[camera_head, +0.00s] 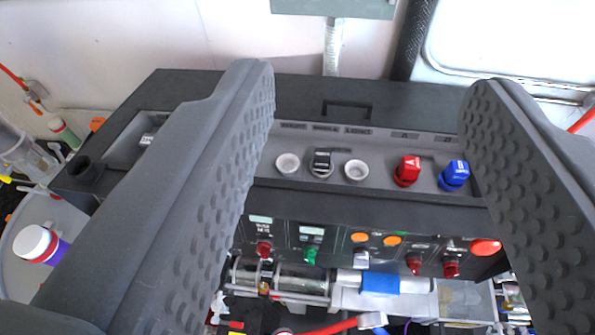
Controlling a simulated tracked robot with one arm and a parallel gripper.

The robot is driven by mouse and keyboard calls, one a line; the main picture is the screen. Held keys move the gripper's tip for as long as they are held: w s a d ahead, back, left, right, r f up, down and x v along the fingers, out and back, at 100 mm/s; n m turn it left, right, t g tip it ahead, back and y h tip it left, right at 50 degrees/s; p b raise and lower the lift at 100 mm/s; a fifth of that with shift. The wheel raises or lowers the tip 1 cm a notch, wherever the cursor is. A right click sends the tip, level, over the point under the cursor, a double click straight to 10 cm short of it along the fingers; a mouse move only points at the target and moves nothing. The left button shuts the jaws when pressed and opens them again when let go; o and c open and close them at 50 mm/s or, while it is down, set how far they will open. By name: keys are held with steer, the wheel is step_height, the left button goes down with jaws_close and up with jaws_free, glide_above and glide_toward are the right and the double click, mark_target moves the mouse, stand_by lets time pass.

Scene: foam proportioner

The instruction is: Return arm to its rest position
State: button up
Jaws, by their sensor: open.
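My gripper (370,100) is open and empty. Its two dark, studded fingers stand wide apart, one on the left and one on the right of the view. Between them lies the black foam proportioner panel (300,100). Its top shelf carries two white round sockets (288,164), a black knob (321,162) between them, a red knob (407,170) and a blue knob (454,176). The fingers look nearer to the camera than the panel, and I cannot tell whether they touch it. The left finger hides part of the panel's left side.
The panel's front has several small red and green knobs (311,254), orange lights and a red button (485,247). Clear tubes and a red hose (330,326) lie below. A white-capped bottle (38,246) stands at left. A conduit (333,48) and black hose (411,38) run up behind.

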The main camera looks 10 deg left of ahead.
step_height(320, 180, down, 12)
steer(key=b, duration=1.2)
steer(key=shift+f, duration=0.25)
steer(key=shift+c, duration=0.2)
